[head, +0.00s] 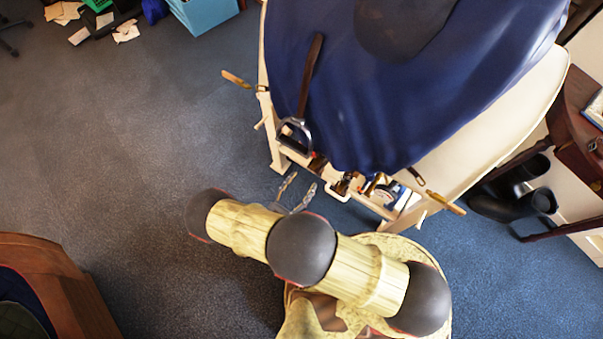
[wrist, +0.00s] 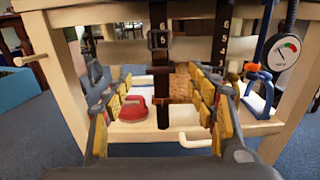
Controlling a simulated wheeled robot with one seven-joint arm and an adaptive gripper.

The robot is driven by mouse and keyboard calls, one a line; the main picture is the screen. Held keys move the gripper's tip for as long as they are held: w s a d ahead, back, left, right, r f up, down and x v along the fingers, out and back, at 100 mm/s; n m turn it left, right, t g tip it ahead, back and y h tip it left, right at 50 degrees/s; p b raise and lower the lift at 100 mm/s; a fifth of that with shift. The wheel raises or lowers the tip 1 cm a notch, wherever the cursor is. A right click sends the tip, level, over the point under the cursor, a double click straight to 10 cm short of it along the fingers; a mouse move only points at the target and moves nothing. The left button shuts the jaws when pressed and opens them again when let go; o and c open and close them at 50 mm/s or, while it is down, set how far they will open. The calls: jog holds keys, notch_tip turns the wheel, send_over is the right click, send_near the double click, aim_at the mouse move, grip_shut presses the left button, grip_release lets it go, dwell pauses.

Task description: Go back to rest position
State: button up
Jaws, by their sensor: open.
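My gripper (head: 299,187) is open in the head view, low in front of the wooden stand and clear of it. In the wrist view my gripper's (wrist: 163,82) two yellow-padded fingers are spread apart. A dark strap (wrist: 161,75) with a buckle and numbers hangs beyond them, in the gap between the fingers. I see no object held. The stand (head: 273,140) bears a large blue-covered form (head: 350,110) in the head view. A strap (head: 311,75) with a metal stirrup (head: 295,133) hangs down its side.
A second numbered strap (wrist: 222,40) and a round gauge (wrist: 283,50) hang at the right in the wrist view. A red-handled item (wrist: 132,107) lies on the stand's shelf. Dark boots (head: 515,195) stand right. Wooden furniture (head: 65,275) is lower left.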

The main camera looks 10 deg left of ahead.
dwell(0.3)
jog(key=s+d+m+g+h, duration=0.2)
jog(key=s+d+g+h, duration=0.15)
jog(key=d, duration=0.35)
jog(key=s+d+r+m+g+h, duration=0.2)
jog(key=s+r+m+g, duration=0.2)
jog(key=r+m+g, duration=0.15)
notch_tip(320, 180, up, 29)
jog(key=w+d+m+g+y, duration=0.1)
jog(key=d+m+g+y, duration=0.1)
jog(key=m+g+y, duration=1.05)
jog(key=d+r+m+t, duration=0.5)
jog(key=d+r, duration=0.2)
jog(key=r, duration=0.3)
jog(key=d+r+m+t+p, duration=0.1)
jog(key=d+r+m+t, duration=0.4)
jog(key=r, duration=0.5)
jog(key=d+m, duration=0.1)
jog(key=d, duration=0.1)
jog(key=shift+d+r+t, duration=0.15)
jog(key=shift+d+t, duration=0.2)
